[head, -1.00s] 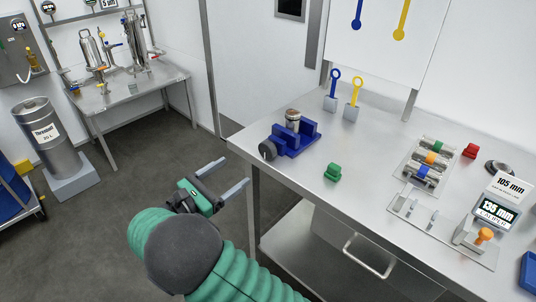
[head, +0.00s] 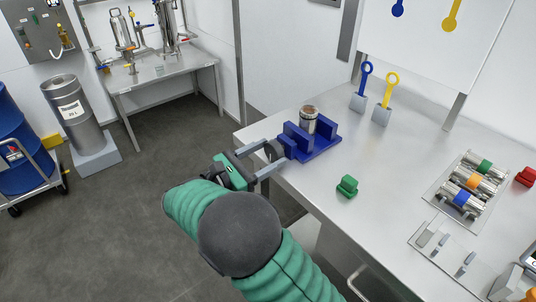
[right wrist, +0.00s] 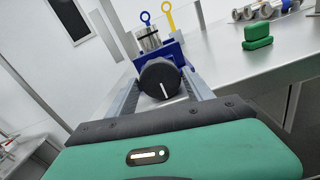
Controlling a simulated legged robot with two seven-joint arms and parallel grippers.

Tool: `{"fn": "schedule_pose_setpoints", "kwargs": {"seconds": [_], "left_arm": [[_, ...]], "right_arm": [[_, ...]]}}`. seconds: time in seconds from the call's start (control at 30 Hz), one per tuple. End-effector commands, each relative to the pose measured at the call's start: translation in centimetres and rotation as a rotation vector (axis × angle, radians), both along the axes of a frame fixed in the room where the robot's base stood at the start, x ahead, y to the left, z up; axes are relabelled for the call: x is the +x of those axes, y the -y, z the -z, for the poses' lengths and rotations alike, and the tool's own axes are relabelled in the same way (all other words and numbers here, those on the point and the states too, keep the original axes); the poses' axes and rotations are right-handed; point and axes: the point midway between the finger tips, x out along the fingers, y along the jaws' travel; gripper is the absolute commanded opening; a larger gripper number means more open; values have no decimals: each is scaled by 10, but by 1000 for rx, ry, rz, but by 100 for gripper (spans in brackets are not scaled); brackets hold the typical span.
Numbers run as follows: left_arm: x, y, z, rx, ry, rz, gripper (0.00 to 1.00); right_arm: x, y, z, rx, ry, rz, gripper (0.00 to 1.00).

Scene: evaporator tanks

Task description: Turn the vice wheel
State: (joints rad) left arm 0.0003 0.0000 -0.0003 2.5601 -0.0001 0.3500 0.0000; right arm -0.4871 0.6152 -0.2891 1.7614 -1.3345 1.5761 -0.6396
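The blue vice (head: 313,143) stands near the left edge of the steel table, with a metal cylinder (head: 309,118) in its jaws. Its dark round wheel (head: 273,151) faces left, over the table's edge. The wheel also shows in the right wrist view (right wrist: 161,79), with a white line on its face. My right gripper (head: 266,158) is open, its two fingers on either side of the wheel. In the right wrist view small gaps seem to show between fingers and wheel; contact cannot be told. My left gripper is not in view.
A green block (head: 347,187) sits on the table right of the vice. Blue and yellow ring-topped tools (head: 384,98) stand in holders behind. A rack of metal cylinders (head: 470,185) is at the right.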

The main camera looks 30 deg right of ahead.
Motion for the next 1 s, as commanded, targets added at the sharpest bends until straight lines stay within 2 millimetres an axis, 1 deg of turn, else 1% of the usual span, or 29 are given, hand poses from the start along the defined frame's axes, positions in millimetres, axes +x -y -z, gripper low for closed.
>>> {"fn": "schedule_pose_setpoints", "kwargs": {"seconds": [0.03, 0.33, 0.47, 0.6, 0.7, 0.97, 1.0], "left_arm": [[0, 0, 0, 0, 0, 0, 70], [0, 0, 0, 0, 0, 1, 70], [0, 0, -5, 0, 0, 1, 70], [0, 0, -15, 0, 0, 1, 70], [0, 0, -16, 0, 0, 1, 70], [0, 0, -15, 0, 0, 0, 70], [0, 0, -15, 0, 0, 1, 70]], "right_arm": [[0, 0, 0, 0, 0, 0, 52], [0, 0, 0, -1, 0, 0, 13], [0, 0, -2, 2, 39, 0, 13], [1, 0, -3, 12, 174, -1, 13], [1, 0, -1, 19, 236, -1, 13], [1, 0, 0, 21, 248, -1, 13], [1, 0, 1, 20, 248, -2, 56]]}}
